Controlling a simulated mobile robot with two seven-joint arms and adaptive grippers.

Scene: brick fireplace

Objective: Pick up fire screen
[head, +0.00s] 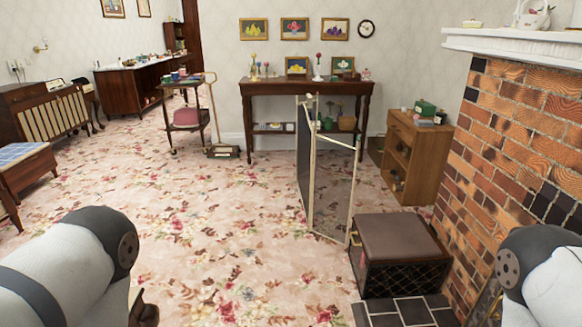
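The fire screen (333,185) stands upright on the carpet right of the middle in the head view. It has a cream frame and dark see-through mesh panels, and its panels are angled to one another. Its lower right end is close beside a dark box with a brown top; I cannot tell whether they touch. My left arm comes in at the lower left and my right arm at the lower right. Both are apart from the screen. Neither gripper's fingers can be seen.
The brown-topped box (400,240) stands by the dark tiled hearth (408,312) and brick fireplace (520,130). A wooden cabinet (416,158) and a long dark table (306,88) stand behind the screen. A trolley (184,115) is further left. The flowered carpet (215,225) left of the screen is clear.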

